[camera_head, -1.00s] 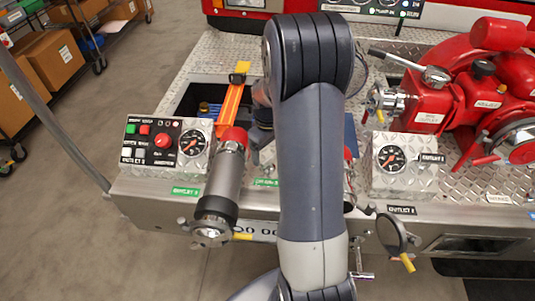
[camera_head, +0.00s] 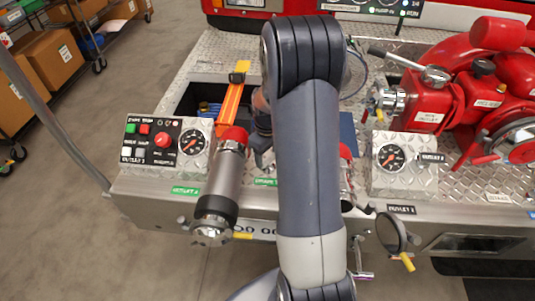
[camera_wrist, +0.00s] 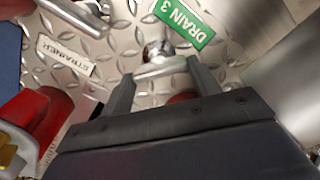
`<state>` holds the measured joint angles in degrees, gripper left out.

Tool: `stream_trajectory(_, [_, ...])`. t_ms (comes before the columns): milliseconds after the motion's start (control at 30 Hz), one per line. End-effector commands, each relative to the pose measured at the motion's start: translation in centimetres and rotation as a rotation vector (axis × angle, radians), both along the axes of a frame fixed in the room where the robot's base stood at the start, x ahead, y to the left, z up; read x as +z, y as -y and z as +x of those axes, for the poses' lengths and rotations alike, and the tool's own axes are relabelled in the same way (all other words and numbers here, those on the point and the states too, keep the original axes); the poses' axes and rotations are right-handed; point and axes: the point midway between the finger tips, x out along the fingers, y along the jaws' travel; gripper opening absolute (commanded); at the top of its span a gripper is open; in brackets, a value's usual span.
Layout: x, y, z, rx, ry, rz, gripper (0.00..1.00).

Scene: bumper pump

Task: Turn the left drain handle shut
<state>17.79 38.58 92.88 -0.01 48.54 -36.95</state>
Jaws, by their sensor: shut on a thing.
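A small silver drain handle (camera_wrist: 160,69) with a rounded metal hub is in the wrist view, beside the green DRAIN 3 label (camera_wrist: 184,22). My gripper (camera_wrist: 157,76) is shut on the handle, one finger at each end of the visible bar. In the head view my gripper (camera_head: 262,157) is low over the deck, right of the left outlet pipe and partly hidden by my arm. The handle itself is hidden there.
The red-collared outlet pipe (camera_head: 222,180) stands close left of my gripper. A control box (camera_head: 150,140) and gauge are farther left. An orange bar (camera_head: 230,105) crosses the recess behind. A STRAINER label (camera_wrist: 66,55) and red part (camera_wrist: 50,112) are close in the wrist view.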

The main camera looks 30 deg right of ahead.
Motion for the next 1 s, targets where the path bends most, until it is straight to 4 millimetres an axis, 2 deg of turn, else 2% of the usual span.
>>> stream_trajectory(100, [0.02,0.00,0.01,0.000,0.000,0.000,0.35])
stream_trajectory(467, [-0.01,0.03,0.01,-0.073,0.000,0.000,0.35])
stream_trajectory(1000, [-0.03,0.21,0.03,-0.524,0.001,0.000,0.35])
